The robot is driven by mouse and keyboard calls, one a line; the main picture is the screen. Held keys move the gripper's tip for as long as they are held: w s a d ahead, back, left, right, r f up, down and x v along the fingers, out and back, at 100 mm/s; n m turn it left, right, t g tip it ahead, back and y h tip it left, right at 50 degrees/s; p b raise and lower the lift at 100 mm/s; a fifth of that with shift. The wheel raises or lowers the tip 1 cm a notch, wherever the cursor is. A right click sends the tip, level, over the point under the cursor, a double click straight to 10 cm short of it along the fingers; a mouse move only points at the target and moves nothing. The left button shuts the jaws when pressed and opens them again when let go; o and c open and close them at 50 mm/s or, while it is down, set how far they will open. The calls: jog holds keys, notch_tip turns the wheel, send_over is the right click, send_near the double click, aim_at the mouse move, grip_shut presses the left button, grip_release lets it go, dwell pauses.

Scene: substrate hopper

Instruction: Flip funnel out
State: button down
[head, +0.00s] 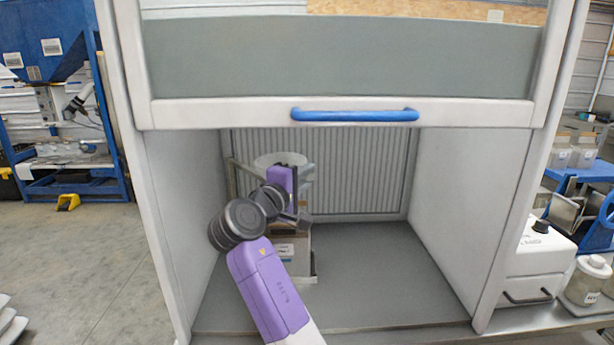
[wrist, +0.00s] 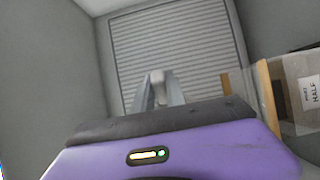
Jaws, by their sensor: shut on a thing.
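The pale round funnel (head: 281,159) sits high in a grey metal frame at the back left inside the hood, partly hidden behind my purple wrist. My gripper (wrist: 158,92) is shut on a small pale rounded piece between its grey fingers in the wrist view. This piece appears to be part of the funnel assembly, but its link to the funnel is hidden. A box with a white label (head: 286,251) stands below the funnel in the head view. In the wrist view, a labelled box (wrist: 304,95) shows at the right.
The hood's raised sash with a blue handle (head: 354,115) hangs above my arm. Side walls (head: 462,200) close in left and right. The hood floor (head: 375,265) is clear to the right. A clear panel with wooden-coloured edges (wrist: 246,95) stands right of my gripper.

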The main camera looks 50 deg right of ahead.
jog(key=c, duration=1.4)
grip_release()
jog(key=shift+w+a+f, duration=0.1)
jog(key=shift+w+a, duration=0.1)
jog(key=shift+a, duration=0.25)
jog(key=shift+o, duration=0.2)
jog(key=shift+d, duration=0.1)
jog(key=shift+s, duration=0.1)
jog(key=s+a+b, duration=0.1)
jog(key=a, duration=0.6)
jog(key=shift+s+a+b, duration=0.25)
jog(key=shift+a+b, duration=0.05)
jog(key=shift+a, duration=0.05)
